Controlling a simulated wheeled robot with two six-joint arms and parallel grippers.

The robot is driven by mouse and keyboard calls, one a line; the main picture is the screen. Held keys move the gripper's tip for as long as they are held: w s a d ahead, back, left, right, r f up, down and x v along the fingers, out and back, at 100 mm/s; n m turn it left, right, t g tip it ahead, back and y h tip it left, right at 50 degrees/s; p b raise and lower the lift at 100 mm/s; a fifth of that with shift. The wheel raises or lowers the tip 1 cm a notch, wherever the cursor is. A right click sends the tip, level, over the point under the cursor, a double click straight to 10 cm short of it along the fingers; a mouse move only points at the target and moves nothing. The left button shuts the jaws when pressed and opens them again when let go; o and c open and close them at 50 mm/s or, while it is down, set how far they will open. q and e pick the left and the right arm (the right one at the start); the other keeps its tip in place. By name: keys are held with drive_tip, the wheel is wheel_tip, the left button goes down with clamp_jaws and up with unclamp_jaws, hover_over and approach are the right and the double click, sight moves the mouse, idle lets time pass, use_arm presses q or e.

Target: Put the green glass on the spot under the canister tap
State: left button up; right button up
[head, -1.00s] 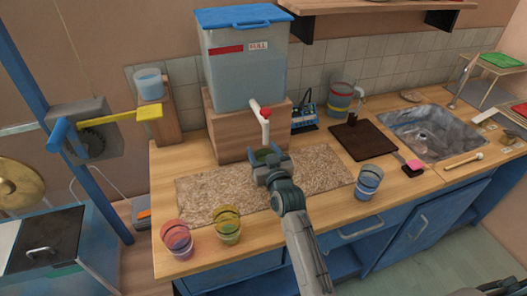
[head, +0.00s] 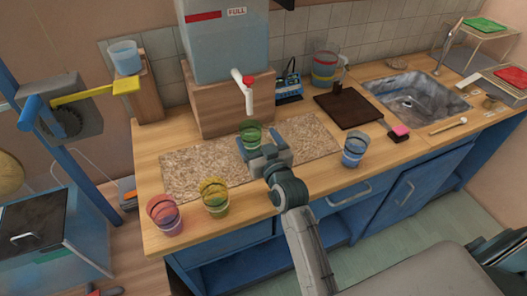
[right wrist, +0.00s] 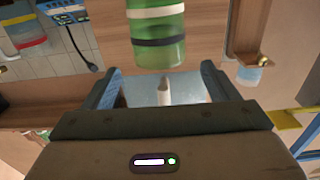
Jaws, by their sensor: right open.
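The green glass (head: 250,132) stands upright on the speckled mat (head: 195,178), just below the spout of the white tap (head: 248,95) in the head view. My right gripper (head: 262,144) is open, its fingers pointing at the glass from the front. In the upside-down right wrist view the green glass (right wrist: 158,35) shows beyond the open fingers (right wrist: 162,75), apart from both. The tap spout (right wrist: 163,92) shows between the fingers there. The canister (head: 225,45) sits on a wooden block (head: 220,105). The exact spot under the glass is hidden.
A red glass (head: 164,215) and a yellow glass (head: 214,198) stand at the front left. A blue glass (head: 355,150) stands right of the mat. A dark board (head: 348,108) and the sink (head: 415,98) lie further right. The mat's right part is clear.

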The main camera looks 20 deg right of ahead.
drive_tip(key=s, duration=0.4)
drive_tip(key=shift+s+d+b, duration=0.1)
drive_tip(key=shift+s+b, duration=0.05)
drive_tip(key=shift+b, duration=0.2)
